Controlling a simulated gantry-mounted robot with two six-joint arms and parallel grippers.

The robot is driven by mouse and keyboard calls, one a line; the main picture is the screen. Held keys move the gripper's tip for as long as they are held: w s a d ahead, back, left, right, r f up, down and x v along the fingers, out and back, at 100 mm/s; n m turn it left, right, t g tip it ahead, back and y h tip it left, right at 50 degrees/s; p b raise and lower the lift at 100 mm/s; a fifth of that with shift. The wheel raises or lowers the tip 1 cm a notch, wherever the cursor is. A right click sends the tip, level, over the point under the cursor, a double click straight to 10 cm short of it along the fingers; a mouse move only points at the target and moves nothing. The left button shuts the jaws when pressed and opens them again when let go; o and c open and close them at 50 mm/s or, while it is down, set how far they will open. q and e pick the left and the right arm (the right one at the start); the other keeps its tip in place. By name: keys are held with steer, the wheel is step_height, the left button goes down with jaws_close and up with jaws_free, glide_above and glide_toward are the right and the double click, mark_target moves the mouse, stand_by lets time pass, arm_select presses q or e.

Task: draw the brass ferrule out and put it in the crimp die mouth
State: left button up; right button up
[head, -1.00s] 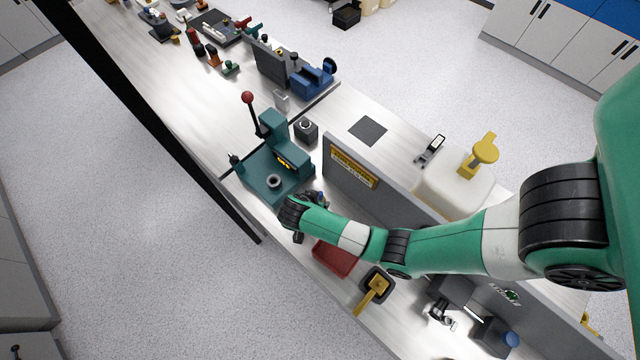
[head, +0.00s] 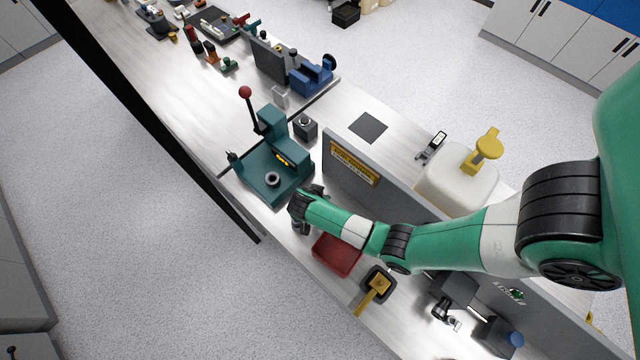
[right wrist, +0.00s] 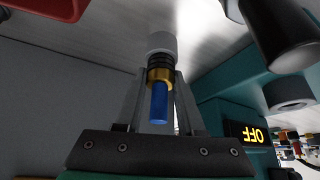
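In the right wrist view, a brass ferrule (right wrist: 159,77) sits between the fingertips of my right gripper (right wrist: 160,80), which are closed in against its sides. A blue rod (right wrist: 160,103) extends from it toward the palm. Black ribbed rings and a white cylinder (right wrist: 161,42) lie beyond it in line. In the head view my right gripper (head: 302,222) is beside the teal press (head: 262,182), over the bench; its wrist hides the ferrule. My left gripper is not in view.
A red tray (head: 336,254) and a black holder with a yellow handle (head: 371,288) lie below my right arm. A grey partition (head: 398,190) runs behind it.

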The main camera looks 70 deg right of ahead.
jaws_close()
steer(key=shift+r, duration=0.1)
steer(key=shift+r, duration=0.25)
steer(key=r, duration=0.1)
steer(key=r+p, duration=0.2)
steer(key=shift+s+a+r, duration=0.15)
steer(key=shift+a+r, duration=0.15)
steer(key=shift+r, duration=0.1)
steer(key=s+a+r+p, duration=0.5)
steer(key=s+a+r, duration=0.3)
steer(key=a, duration=0.2)
steer(key=shift+a+r, duration=0.3)
steer(key=shift+a, duration=0.05)
